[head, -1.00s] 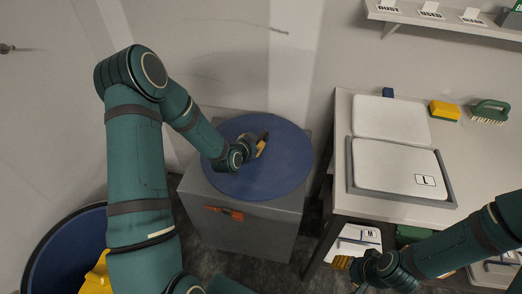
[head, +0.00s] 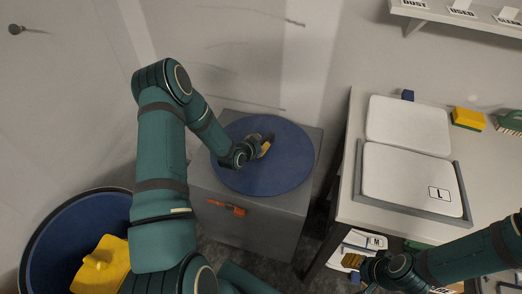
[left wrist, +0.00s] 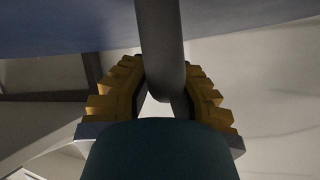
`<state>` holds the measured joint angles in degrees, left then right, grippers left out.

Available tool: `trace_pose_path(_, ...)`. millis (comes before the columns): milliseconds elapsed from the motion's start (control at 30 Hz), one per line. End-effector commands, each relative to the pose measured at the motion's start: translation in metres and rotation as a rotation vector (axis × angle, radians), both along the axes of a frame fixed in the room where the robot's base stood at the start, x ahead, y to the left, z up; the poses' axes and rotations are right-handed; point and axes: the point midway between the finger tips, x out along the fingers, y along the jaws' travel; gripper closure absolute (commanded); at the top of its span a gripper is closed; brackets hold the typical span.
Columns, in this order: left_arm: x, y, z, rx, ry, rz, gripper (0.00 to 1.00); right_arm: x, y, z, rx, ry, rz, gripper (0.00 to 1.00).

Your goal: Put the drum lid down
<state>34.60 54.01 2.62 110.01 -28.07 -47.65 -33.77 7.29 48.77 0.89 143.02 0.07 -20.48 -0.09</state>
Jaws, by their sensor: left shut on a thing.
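The drum lid (head: 285,175) is a round blue disc with a dark grey handle (left wrist: 160,50). In the head view it lies flat over the top of a grey cabinet (head: 258,220), within its right edge. I cannot tell whether it touches the top. My left gripper (head: 264,148) is shut on the handle; its yellow pads are on both sides of the bar in the left wrist view (left wrist: 160,88). My right arm comes in at the lower right; its gripper (head: 362,280) is partly cut off and its fingers are unclear.
An open blue drum (head: 45,240) with a yellow thing (head: 103,265) inside stands at lower left. A bench (head: 350,195) at right holds white trays (head: 408,125), a yellow sponge (head: 468,118) and a green brush (head: 510,122). A wall shelf (head: 430,18) is above.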

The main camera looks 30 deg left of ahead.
Motion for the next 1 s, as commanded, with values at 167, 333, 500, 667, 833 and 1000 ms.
trace_pose_path(167,0.001,0.0,-0.016,0.001,-0.004,-0.001,1.0,0.001,0.0,-0.005,0.0,-0.002,-0.001,0.49)
trace_pose_path(333,0.001,-0.001,-0.034,0.0,-0.006,-0.001,1.0,0.002,0.0,-0.009,-0.001,-0.005,-0.001,0.49)
trace_pose_path(500,0.002,0.0,-0.033,0.001,-0.007,-0.001,1.0,0.002,0.0,-0.009,-0.001,-0.005,-0.001,0.49)
trace_pose_path(667,0.001,0.0,-0.035,0.001,-0.006,0.0,1.0,0.002,0.0,-0.008,-0.001,-0.005,-0.001,0.49)
trace_pose_path(833,0.0,0.0,-0.038,0.0,-0.001,0.001,0.61,0.002,0.0,-0.009,-0.001,-0.005,-0.001,0.49)
trace_pose_path(1000,0.0,0.0,-0.038,0.0,0.0,0.0,0.61,0.002,0.0,-0.009,0.0,-0.004,-0.001,0.49)
